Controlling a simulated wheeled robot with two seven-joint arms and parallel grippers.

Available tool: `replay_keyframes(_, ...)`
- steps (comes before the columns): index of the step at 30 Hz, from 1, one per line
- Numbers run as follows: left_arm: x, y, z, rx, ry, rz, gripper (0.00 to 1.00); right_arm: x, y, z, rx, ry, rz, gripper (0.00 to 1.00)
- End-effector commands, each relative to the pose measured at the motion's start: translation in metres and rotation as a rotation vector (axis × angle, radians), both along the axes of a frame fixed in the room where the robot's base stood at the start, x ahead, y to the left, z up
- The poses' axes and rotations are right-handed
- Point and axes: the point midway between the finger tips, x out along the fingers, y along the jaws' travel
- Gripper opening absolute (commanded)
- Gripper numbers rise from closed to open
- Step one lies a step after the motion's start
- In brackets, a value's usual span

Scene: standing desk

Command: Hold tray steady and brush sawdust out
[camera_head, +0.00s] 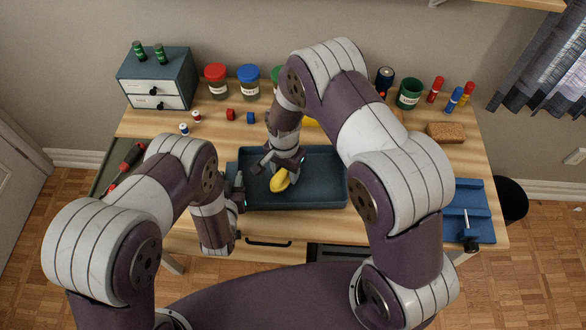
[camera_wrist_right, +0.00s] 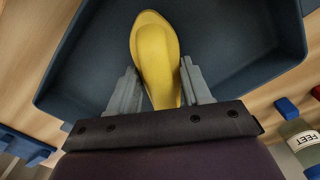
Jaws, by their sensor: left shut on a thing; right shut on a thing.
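The dark blue-grey tray (camera_head: 322,172) lies on the wooden desk, and its inside fills much of the right wrist view (camera_wrist_right: 235,45). My left gripper (camera_head: 237,190) is at the tray's left wall and is shut on it. My right gripper (camera_head: 277,164) is over the tray's left half, shut on a yellow brush (camera_head: 280,181). In the right wrist view the brush (camera_wrist_right: 154,50) sits between the two fingers, its rounded end pointing away over the tray floor. Its bristles are hidden. I cannot make out any sawdust in the tray.
A small drawer box (camera_head: 157,80) stands at the back left, with lidded jars (camera_head: 216,82) beside it. A blue fixture (camera_head: 468,212) is at the right front, a brown block (camera_head: 445,132) behind it. A red-handled tool (camera_head: 130,157) lies at the left.

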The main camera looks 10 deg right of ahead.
Motion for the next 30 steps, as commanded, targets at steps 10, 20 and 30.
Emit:
replay_keyframes(10,-0.001,0.000,-0.001,0.001,0.003,0.001,0.01,0.001,0.004,0.035,0.001,-0.002,0.000,0.15)
replay_keyframes(20,0.000,0.000,-0.001,0.001,0.003,0.001,0.01,0.001,0.004,0.065,0.001,-0.002,0.000,0.15)
replay_keyframes(30,0.000,0.000,-0.001,0.001,0.002,0.001,0.01,0.000,0.003,0.081,-0.001,0.001,0.000,0.15)
